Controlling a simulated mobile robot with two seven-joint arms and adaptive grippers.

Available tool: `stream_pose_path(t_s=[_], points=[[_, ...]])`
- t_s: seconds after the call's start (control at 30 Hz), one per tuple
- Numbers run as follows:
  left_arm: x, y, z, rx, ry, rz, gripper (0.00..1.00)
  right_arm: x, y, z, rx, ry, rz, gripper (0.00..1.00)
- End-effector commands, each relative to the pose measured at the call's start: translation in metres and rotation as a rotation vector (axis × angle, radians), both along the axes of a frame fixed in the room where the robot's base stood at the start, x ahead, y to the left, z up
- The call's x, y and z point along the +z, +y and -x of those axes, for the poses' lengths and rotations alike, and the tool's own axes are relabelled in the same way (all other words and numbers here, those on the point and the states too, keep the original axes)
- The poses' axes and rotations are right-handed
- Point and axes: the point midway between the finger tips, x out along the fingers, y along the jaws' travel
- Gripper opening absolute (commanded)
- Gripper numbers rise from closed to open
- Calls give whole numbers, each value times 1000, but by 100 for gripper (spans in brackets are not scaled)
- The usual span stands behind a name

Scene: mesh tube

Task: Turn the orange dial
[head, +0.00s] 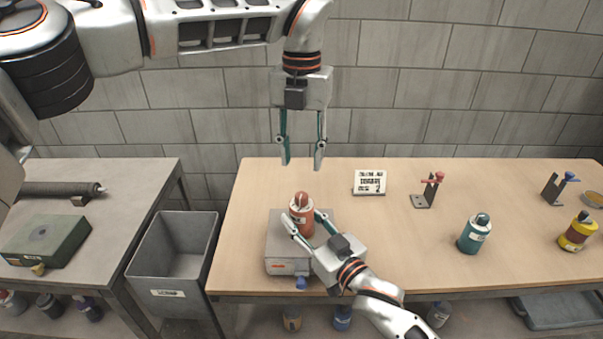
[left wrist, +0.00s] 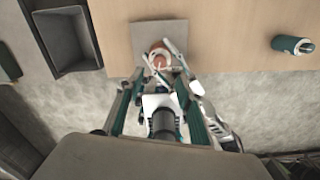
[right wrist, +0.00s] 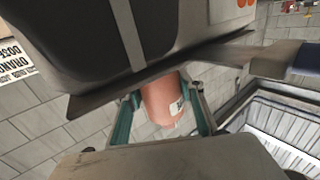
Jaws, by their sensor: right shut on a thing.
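An orange canister (head: 301,222) with a rounded orange knob-like top (head: 301,199) stands upright on a grey box (head: 287,254) near the table's front left. I see no other orange dial; I cannot tell if this top is it. My right gripper (head: 304,226) reaches in from the front right, shut on the canister with a finger on either side. The canister (right wrist: 165,100) also shows between the fingers in the right wrist view, with a white label. My left gripper (head: 302,163) is open, empty, pointing down, above and behind the canister.
A blue knob (head: 300,283) sits low at the box's front. A grey bin (head: 175,262) is left of the table. The table's middle is clear.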

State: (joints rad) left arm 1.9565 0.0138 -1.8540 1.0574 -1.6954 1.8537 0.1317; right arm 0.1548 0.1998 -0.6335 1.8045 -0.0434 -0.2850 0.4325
Motion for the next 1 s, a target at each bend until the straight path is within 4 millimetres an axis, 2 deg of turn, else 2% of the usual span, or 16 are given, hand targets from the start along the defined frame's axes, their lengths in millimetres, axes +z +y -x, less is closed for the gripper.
stream_pose_path(t_s=[0.2, 0.6, 0.63, 0.7, 1.0], points=[[20, 0, 0, 1, 0, 0, 37, -1, 0, 0, 0, 1, 1, 13], [22, 0, 0, 0, 1, 0, 37, -1, 0, 0, 0, 1, 1, 13], [22, 0, 0, 0, 1, 0, 37, -1, 0, 0, 0, 1, 1, 41], [22, 0, 0, 0, 1, 0, 37, -1, 0, 0, 0, 1, 1, 58], [22, 0, 0, 0, 1, 0, 37, 0, 0, 0, 0, 0, 0, 58]])
